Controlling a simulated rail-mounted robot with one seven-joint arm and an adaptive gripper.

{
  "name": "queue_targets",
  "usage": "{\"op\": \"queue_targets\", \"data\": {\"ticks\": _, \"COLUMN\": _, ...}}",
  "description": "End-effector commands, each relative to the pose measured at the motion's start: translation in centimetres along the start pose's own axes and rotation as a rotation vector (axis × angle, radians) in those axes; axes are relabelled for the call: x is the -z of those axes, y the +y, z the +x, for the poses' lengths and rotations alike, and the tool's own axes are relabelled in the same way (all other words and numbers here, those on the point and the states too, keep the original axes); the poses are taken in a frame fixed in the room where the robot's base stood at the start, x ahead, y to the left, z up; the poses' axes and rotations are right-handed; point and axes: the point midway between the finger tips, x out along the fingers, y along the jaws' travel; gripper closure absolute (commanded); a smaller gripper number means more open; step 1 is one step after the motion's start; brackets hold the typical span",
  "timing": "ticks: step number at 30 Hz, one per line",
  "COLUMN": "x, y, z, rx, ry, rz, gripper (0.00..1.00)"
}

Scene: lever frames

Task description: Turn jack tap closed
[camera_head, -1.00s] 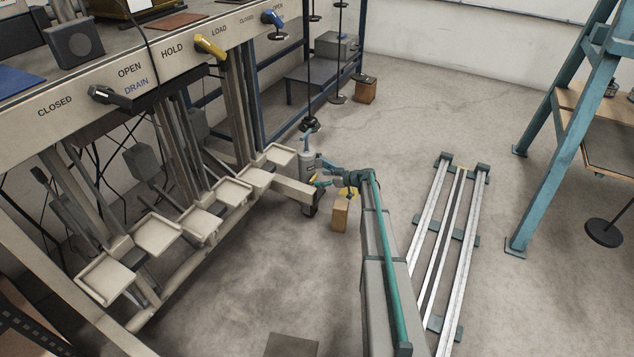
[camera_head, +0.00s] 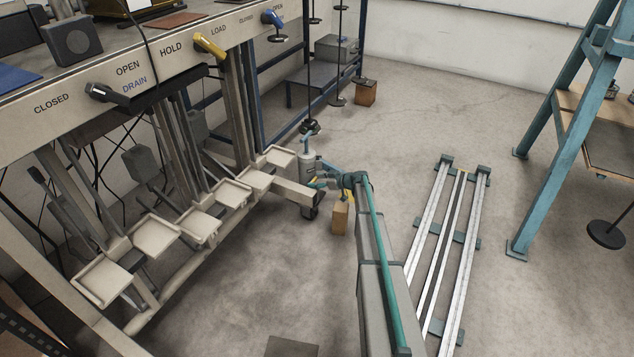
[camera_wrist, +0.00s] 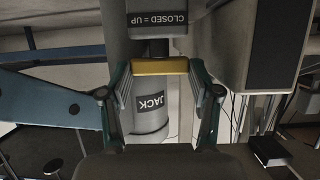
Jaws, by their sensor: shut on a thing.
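The jack tap's yellow bar handle (camera_wrist: 160,66) lies level across the middle of the wrist view. My gripper (camera_wrist: 161,72) is shut on it, one finger at each end. Behind the handle is the pale grey jack body (camera_wrist: 150,113) with its JACK label. A dark stem shows just above the handle, and a plate (camera_wrist: 158,17) reading CLOSED = UP appears upside down at the top. In the head view my gripper (camera_head: 322,180) is at the far end of the lever frame, beside the jack (camera_head: 308,166); the handle is too small there to judge its angle.
The lever frame (camera_head: 165,285) with several pale pedals runs along the left. A wooden block (camera_head: 340,218) stands on the floor near my arm. Floor rails (camera_head: 430,230) and a blue ladder-like stand (camera_head: 560,130) are at the right. Open floor lies in between.

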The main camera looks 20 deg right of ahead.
Motion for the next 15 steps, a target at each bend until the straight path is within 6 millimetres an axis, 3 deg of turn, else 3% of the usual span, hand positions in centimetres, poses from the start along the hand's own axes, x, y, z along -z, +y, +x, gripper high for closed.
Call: {"op": "queue_targets", "data": {"ticks": 15, "x": -0.03, "y": -0.25, "z": 0.00, "rx": -0.113, "ry": 0.000, "rz": 0.047, "gripper": 0.72}}
